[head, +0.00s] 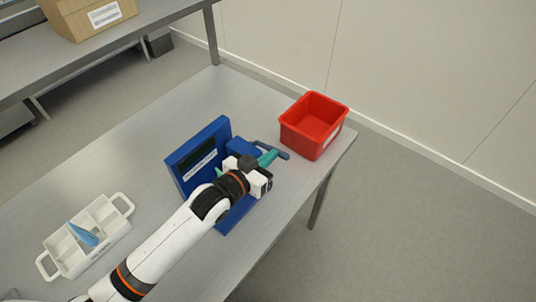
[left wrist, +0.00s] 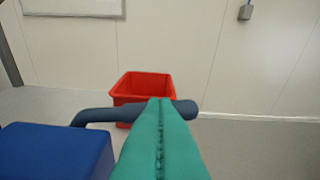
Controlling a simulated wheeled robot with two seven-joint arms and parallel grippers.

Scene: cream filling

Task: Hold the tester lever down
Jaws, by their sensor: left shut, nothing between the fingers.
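The tester (head: 202,155) is a blue device with an upright panel, a dark display and a white label, standing on the metal table. Its blue-grey lever (head: 283,153) sticks out to the right of the blue block. In the left wrist view the lever (left wrist: 92,115) runs out from the blue block (left wrist: 58,150) to a rounded end. My left gripper (head: 268,158) is shut and empty, its teal fingertips at the lever. In the left wrist view the fingertips (left wrist: 160,102) overlap the lever near its end. I cannot tell whether they touch it.
A red bin (head: 312,125) stands just beyond the lever at the table corner. A white divided tray (head: 85,235) with a blue object (head: 83,235) sits at the lower left. A cardboard box (head: 88,18) is on another table (head: 165,25). The table (head: 150,130) left of the tester is clear.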

